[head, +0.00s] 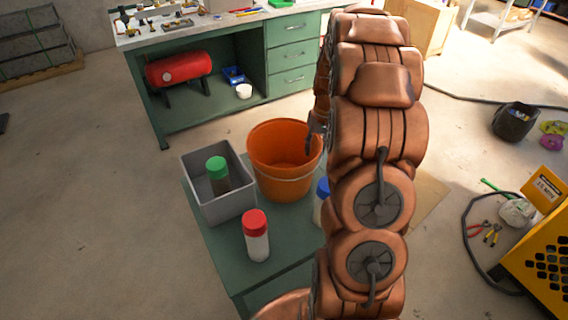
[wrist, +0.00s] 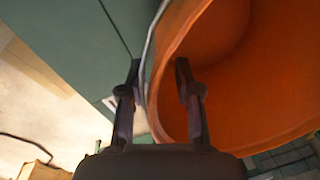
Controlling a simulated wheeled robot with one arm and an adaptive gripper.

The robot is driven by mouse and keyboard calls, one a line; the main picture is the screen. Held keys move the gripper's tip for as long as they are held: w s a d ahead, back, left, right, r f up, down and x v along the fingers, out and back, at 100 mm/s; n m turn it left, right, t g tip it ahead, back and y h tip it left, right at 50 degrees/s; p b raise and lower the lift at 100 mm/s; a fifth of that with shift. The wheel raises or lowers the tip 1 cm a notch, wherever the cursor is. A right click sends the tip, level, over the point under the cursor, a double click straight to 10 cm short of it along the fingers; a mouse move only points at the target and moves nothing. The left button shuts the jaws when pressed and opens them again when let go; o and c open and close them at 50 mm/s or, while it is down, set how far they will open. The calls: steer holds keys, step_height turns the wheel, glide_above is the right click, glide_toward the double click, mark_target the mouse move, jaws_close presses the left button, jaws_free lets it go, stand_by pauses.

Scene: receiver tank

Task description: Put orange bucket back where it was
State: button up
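The orange bucket (head: 276,170) stands upright on a small green table (head: 225,245), its open top facing up. My gripper (head: 314,138) is at the bucket's right rim in the head view, partly hidden by my arm. In the wrist view, my gripper (wrist: 158,75) straddles the bucket wall (wrist: 240,70). One finger is outside the rim and the other is inside the bucket. A gap shows between the fingers, wider than the wall, so the gripper looks open.
A grey bin (head: 222,202) holding a green-capped bottle (head: 217,172) stands left of the bucket. A red-capped bottle (head: 256,236) is in front, and a blue-capped bottle (head: 321,203) is partly behind my arm. A green workbench (head: 290,52) stands behind.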

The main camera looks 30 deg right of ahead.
steer(key=shift+f, duration=0.2)
jaws_close()
stand_by(0.6)
